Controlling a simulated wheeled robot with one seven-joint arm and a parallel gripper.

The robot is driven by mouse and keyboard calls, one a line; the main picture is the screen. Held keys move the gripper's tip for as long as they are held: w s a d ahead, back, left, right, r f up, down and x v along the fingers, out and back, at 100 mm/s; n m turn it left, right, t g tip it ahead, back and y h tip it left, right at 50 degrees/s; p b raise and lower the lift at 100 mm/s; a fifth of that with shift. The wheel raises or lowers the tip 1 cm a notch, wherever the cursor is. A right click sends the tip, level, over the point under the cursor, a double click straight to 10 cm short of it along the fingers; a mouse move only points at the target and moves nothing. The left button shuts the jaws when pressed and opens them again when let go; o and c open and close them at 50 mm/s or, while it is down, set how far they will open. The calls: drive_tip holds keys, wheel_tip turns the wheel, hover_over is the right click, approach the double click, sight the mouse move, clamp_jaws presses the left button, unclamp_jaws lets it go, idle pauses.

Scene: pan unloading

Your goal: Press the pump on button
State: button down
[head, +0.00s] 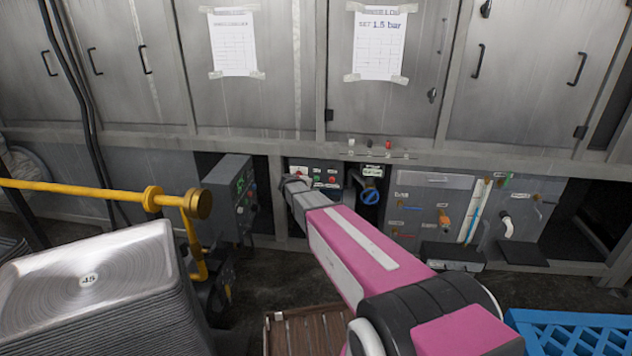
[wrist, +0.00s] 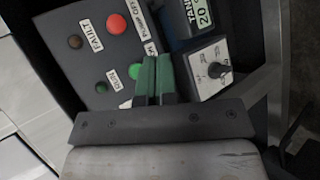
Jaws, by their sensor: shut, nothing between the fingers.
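The pump control panel (head: 325,166) sits in a recess below the cabinets in the head view, partly behind my arm. In the wrist view the dark panel (wrist: 62,70) fills the upper left. A green button (wrist: 125,72), partly hidden, shows just left of my fingers, beside a partly covered label ending in "N". The red button (wrist: 117,23) is above it, next to a "PUMP OFF" label. My gripper (wrist: 156,62) is shut and empty, its green fingers over the panel beside the green button. I cannot tell whether they touch it. In the head view my gripper (head: 294,182) is at the panel.
A FAULT lamp (wrist: 74,41) and a green RUN lamp (wrist: 101,87) share the panel. A selector knob (wrist: 217,70) is to the right. A grey control box (head: 230,195), yellow pipe (head: 80,193), tray stack (head: 95,285) and blue crate (head: 570,325) stand around.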

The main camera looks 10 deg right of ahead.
drive_tip(key=shift+w+d, duration=0.25)
drive_tip(key=shift+w, duration=0.6)
drive_tip(key=shift+w+d, duration=0.3)
drive_tip(key=shift+w, duration=0.55)
drive_tip(key=shift+w+d, duration=0.25)
drive_tip(key=shift+w, duration=0.6)
drive_tip(key=shift+w, duration=0.15)
drive_tip(key=shift+w+d, duration=0.15)
drive_tip(key=shift+w, duration=0.1)
drive_tip(key=shift+w+d, duration=0.15)
drive_tip(key=shift+w, duration=0.35)
idle(0.7)
drive_tip(key=shift+s, duration=0.2)
drive_tip(key=shift+s+a, duration=0.3)
drive_tip(key=shift+s, duration=0.4)
drive_tip(key=shift+s, duration=0.15)
drive_tip(key=shift+s+a, duration=0.25)
drive_tip(key=shift+s, duration=0.5)
drive_tip(key=shift+s+a, duration=0.25)
drive_tip(key=shift+s, duration=0.5)
drive_tip(key=shift+s+a, duration=0.25)
drive_tip(key=shift+s, duration=0.5)
